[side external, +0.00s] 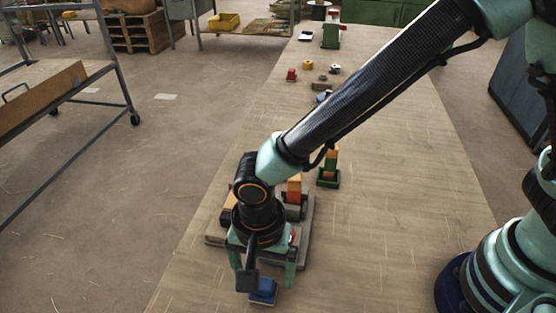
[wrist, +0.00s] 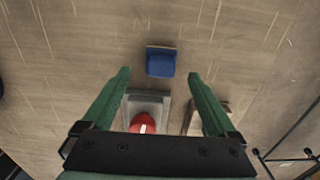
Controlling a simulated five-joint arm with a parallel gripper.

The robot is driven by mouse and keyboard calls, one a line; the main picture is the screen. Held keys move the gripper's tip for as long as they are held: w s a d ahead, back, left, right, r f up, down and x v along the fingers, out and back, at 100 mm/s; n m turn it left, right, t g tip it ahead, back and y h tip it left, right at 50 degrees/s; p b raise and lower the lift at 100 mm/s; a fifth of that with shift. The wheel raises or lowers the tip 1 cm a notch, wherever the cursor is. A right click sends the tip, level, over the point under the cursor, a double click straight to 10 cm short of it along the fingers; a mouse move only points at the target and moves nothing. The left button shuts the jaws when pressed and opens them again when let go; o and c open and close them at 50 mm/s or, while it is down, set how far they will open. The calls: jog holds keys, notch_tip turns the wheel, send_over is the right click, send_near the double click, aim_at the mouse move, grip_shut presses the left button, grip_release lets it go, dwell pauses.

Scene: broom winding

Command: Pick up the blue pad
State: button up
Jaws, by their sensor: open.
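The blue pad (side external: 264,291) lies on the wooden table just below my gripper in the side external view. In the wrist view the blue pad (wrist: 161,63) sits just ahead of the fingertips, about midway between them, with a thin brown strip along its far edge. My gripper (side external: 262,274) points down with its green fingers apart. In the wrist view my gripper (wrist: 160,75) is open, with nothing between its fingers. I cannot tell exactly how high the fingertips are above the table.
A grey board (side external: 303,252) lies beside and partly behind my gripper, and a red object (wrist: 142,123) sits on it. A green holder with an orange block (side external: 329,176) stands farther back. Several small items lie toward the far end. Bare tabletop (side external: 390,230) lies to the right.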

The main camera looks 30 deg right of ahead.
aim_at(263, 280)
jog(key=shift+f, duration=2)
grip_shut()
jog(key=shift+w+r, duration=0.1)
jog(key=shift+r, duration=0.05)
notch_tip(263, 280, up, 20)
